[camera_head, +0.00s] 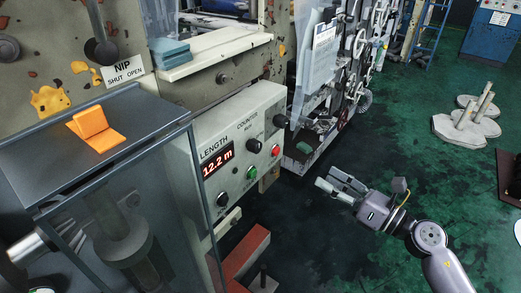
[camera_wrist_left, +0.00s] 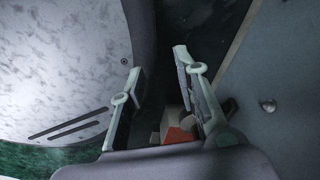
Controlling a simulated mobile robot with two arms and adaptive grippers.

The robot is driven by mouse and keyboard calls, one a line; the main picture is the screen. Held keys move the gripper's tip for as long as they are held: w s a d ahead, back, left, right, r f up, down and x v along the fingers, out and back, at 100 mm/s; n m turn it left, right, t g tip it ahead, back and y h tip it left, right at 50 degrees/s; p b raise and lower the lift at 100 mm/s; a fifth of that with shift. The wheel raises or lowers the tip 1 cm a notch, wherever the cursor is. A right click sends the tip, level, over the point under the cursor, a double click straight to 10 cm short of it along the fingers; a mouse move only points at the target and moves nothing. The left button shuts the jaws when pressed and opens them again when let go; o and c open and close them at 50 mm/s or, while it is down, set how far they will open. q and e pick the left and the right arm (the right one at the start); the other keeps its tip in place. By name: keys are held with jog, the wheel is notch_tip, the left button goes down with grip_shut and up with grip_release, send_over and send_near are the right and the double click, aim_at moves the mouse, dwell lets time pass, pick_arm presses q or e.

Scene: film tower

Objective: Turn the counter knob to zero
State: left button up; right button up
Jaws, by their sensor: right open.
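The counter panel (camera_head: 212,135) is a pale box in the middle of the head view, marked LENGTH COUNTER. Its red display (camera_head: 218,161) reads 12.2 m. A black knob (camera_head: 254,146) sits right of the display; another dark control (camera_head: 280,120) is at the upper right and a third (camera_head: 223,199) at the lower left. I cannot read which label belongs to which. My right gripper (camera_head: 327,178) is open and empty, right of the panel and apart from it. My left gripper (camera_wrist_left: 158,60) shows open in the left wrist view, with nothing between its fingertips.
A green button (camera_head: 251,172) and a red button (camera_head: 276,150) are on the panel. A dark cabinet with an orange clip (camera_head: 97,130) stands at left front. A red block (camera_head: 245,254) lies below the panel. Green floor at right is mostly clear; grey discs (camera_head: 466,130) stand there.

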notch_tip(320, 180, up, 4)
jog(key=s+a+n+g+y, duration=0.1)
jog(key=s+a+n+g, duration=0.15)
jog(key=n, duration=0.25)
jog(key=n+p, duration=0.1)
jog(key=p, duration=0.2)
send_near(259, 147)
jog(key=x, duration=0.3)
jog(key=shift+t, duration=0.25)
jog(key=p+x, duration=0.1)
jog(key=x, duration=0.4)
jog(key=shift+a+f, duration=0.1)
jog(key=shift+a, duration=0.15)
pick_arm(q)
jog(key=s+r, duration=0.3)
jog(key=shift+s+r, duration=0.3)
jog(key=shift+s, duration=0.05)
pick_arm(e)
jog(key=shift+w+a, duration=0.3)
jog(key=shift+a, duration=0.05)
grip_shut()
pick_arm(q)
jog(key=shift+w, duration=0.2)
